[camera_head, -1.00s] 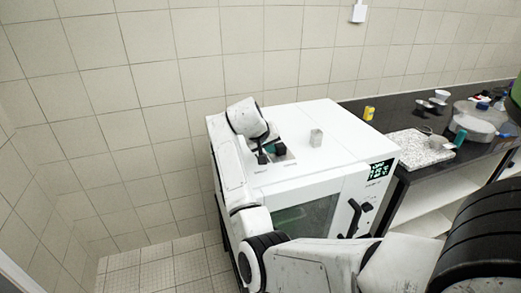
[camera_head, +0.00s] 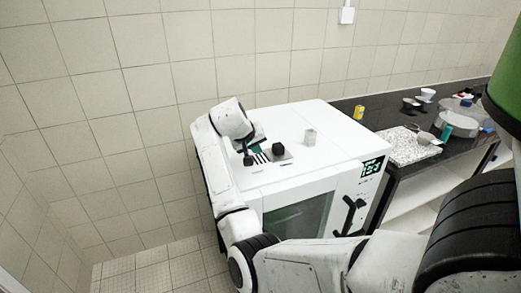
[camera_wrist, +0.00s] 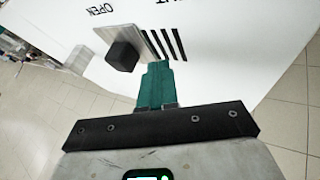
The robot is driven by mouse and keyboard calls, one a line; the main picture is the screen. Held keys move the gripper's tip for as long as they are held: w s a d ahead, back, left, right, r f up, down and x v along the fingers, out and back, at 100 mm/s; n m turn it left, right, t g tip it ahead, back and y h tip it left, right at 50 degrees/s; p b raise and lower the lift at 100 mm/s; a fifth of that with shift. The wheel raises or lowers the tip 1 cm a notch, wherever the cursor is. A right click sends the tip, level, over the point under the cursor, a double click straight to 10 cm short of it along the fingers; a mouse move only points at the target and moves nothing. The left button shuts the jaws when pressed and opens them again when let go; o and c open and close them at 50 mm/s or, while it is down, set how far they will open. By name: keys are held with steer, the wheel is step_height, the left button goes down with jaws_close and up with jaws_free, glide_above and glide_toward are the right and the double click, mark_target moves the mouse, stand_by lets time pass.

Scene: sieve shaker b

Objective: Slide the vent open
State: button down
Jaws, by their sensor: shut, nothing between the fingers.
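The vent is on top of the white machine. It has a grey metal slide plate (camera_wrist: 148,43) with a square black knob, which shows in the wrist view (camera_wrist: 122,56) and the head view (camera_head: 278,149). Dark slots (camera_wrist: 170,43) lie uncovered to the right of the plate in the wrist view. The knob is on the side of the printed word OPEN (camera_wrist: 100,9). My gripper (camera_wrist: 157,70) has its teal fingers shut and empty, just off the slots and apart from the knob. In the head view my gripper (camera_head: 252,157) is left of the knob.
A dark counter to the right holds a yellow item (camera_head: 359,112), a speckled slab (camera_head: 412,148) and dishes. A tiled wall stands behind.

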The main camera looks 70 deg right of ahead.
steer(key=b+v, duration=0.1)
steer(key=v, duration=0.7)
steer(key=shift+a, duration=0.1)
stand_by(0.4)
